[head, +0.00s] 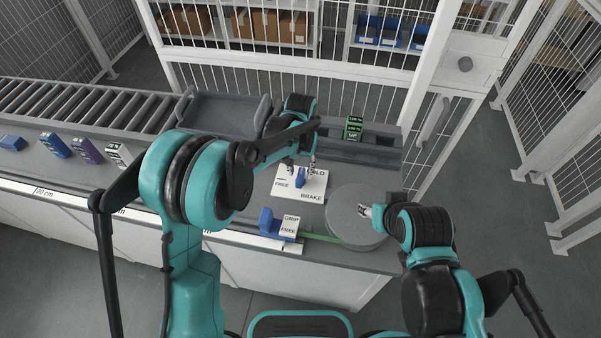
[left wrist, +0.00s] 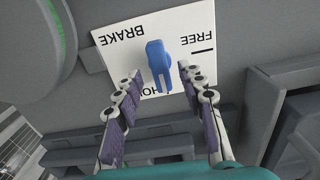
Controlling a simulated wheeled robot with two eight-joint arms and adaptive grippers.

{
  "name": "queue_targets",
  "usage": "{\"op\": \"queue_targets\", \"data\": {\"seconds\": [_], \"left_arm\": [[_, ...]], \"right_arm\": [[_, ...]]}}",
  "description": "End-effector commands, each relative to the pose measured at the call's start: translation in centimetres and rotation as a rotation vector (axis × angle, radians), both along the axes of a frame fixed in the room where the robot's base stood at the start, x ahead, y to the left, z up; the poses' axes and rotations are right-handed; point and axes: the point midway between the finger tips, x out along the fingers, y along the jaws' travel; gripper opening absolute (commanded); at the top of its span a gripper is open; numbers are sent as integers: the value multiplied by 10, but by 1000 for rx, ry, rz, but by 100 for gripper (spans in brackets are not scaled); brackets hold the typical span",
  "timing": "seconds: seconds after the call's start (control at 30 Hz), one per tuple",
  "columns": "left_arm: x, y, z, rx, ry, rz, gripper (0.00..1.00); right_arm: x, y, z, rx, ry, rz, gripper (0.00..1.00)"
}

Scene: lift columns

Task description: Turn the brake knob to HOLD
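The brake knob (head: 300,179) is a blue bar on a white plate (head: 313,193) lettered BRAKE, FREE and HOLD. In the left wrist view the knob (left wrist: 159,62) stands over the plate (left wrist: 118,62), its long axis running roughly toward the partly covered HOLD lettering. The FREE mark (left wrist: 203,50) is off to its right there. My left gripper (head: 301,165) is open and empty, its fingers (left wrist: 155,92) on either side of the knob's near end, with gaps showing. My right gripper (head: 365,210) is over the round grey disc; its finger opening is unclear.
A blue GRIP/FREE fixture (head: 267,222) sits at the front edge. The round grey disc (head: 350,232) is at right. A grey tray (head: 222,112) and a green-labelled block (head: 353,128) stand behind. A roller conveyor (head: 75,105) runs left; mesh fencing (head: 300,85) is behind.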

Motion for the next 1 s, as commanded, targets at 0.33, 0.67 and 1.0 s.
{"op": "queue_targets", "data": {"seconds": [0.33,0.67,1.0], "left_arm": [[0,0,74,0,0,-1,40],[0,0,96,0,0,-1,40],[0,0,96,0,0,-1,40]], "right_arm": [[0,0,0,0,0,0,45],[0,0,0,0,0,0,45],[0,0,0,0,0,0,45]]}}
